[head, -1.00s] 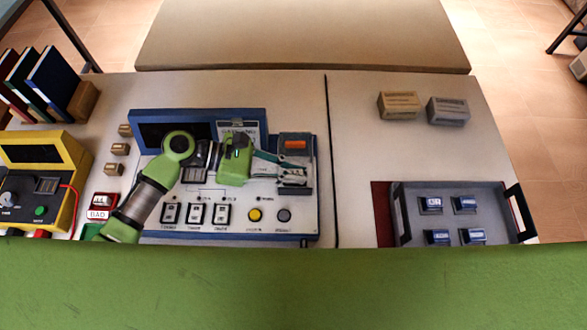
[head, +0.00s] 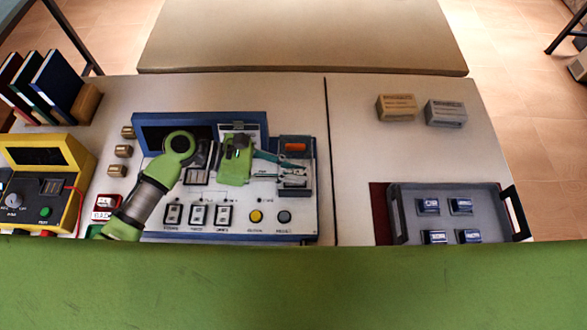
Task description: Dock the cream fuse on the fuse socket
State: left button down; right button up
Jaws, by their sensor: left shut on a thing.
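My left gripper (head: 294,174) reaches over the right part of the blue-edged control panel (head: 225,239), pointing right. Its fingers are shut on a small pale thing, which I take to be the cream fuse; the fingers mostly hide it. The fingertips are over the lower part of a dark grey unit with an orange window (head: 295,147), which looks like the fuse socket. Whether the fuse touches the socket or hangs above it I cannot tell. My right gripper is not in view.
The panel has white switches (head: 198,214), a yellow button (head: 256,216) and a dark button (head: 284,217). Several tan cylinders (head: 123,151) and a yellow tester (head: 83,160) lie left. A grey tray (head: 396,215) and two boxes (head: 397,107) stand right. The table between is clear.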

pick_arm(q)
jog(key=shift+p, duration=0.5)
jog(key=shift+f+b, duration=0.45)
jog(key=shift+f, duration=0.3)
dwell(0.6)
jog(key=c, duration=2.3)
grip_release()
jog(key=shift+p+v, duration=1.5)
jog(key=shift+v, duration=1.4)
jog(key=shift+p+v, duration=0.95)
jog(key=shift+v, duration=1.35)
jog(key=shift+a, duration=0.3)
